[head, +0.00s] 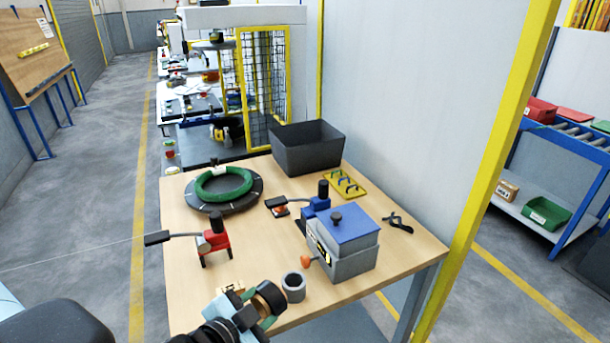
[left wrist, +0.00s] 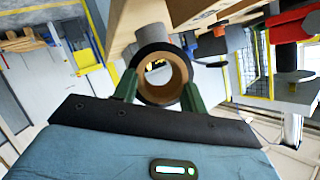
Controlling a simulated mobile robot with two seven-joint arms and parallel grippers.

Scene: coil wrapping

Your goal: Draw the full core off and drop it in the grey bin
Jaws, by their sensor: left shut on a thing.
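My left gripper (head: 258,310) is at the front edge of the table, shut on a core (head: 268,297) with a black outside and a brown inner tube. In the left wrist view the core's round opening (left wrist: 178,72) faces the camera, between the green fingers (left wrist: 160,90). The core is clear of the other things on the table. The grey bin (head: 296,160) is a dark open box at the table's far end; its floor is hidden. My right gripper is not in view.
A green ring (head: 224,184) lies on a dark round plate (head: 250,196). A red clamp (head: 215,240) stands front left. A grey ring (head: 293,287) and a blue-topped grey machine (head: 345,250) are to the right of my gripper. A yellow rack (head: 342,184) lies before the bin.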

